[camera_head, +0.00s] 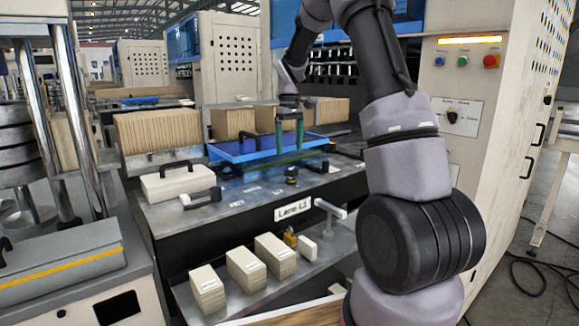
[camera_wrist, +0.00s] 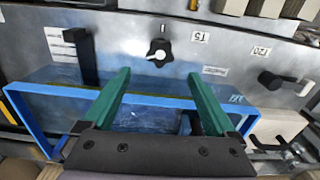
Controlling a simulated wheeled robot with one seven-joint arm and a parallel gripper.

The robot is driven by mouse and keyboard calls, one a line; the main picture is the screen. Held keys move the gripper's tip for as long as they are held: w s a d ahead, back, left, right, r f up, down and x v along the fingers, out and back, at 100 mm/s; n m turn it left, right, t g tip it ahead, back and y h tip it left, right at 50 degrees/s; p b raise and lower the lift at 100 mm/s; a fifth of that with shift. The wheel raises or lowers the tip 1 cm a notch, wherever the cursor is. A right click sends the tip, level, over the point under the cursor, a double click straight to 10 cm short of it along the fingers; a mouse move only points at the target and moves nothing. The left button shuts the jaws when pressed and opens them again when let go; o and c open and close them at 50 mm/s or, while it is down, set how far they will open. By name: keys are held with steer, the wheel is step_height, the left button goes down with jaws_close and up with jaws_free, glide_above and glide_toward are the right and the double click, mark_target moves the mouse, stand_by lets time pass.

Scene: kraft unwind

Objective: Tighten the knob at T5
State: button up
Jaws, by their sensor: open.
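A black lobed knob (camera_wrist: 160,52) with a pale pointer mark sits on the grey metal panel (camera_wrist: 135,30) in the wrist view. My gripper (camera_wrist: 154,78) has two green fingers, spread wide and empty. The knob lies just beyond the fingertips, roughly between them in the picture, apart from both. In the head view my gripper (camera_head: 289,135) points down over the blue-framed tray (camera_head: 232,157). A small dark knob (camera_head: 291,174) shows in front of it; its label is not readable there.
A black handle (camera_wrist: 85,52) rises left of the knob, and a black lever (camera_wrist: 283,82) lies to the right. Pale boxes (camera_head: 245,269) stand on the lower shelf, near a T-shaped bar (camera_head: 330,212).

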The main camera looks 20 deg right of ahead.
mark_target(290, 168)
step_height(290, 168, down, 8)
steer(key=shift+r, duration=0.25)
steer(key=c, duration=1.4)
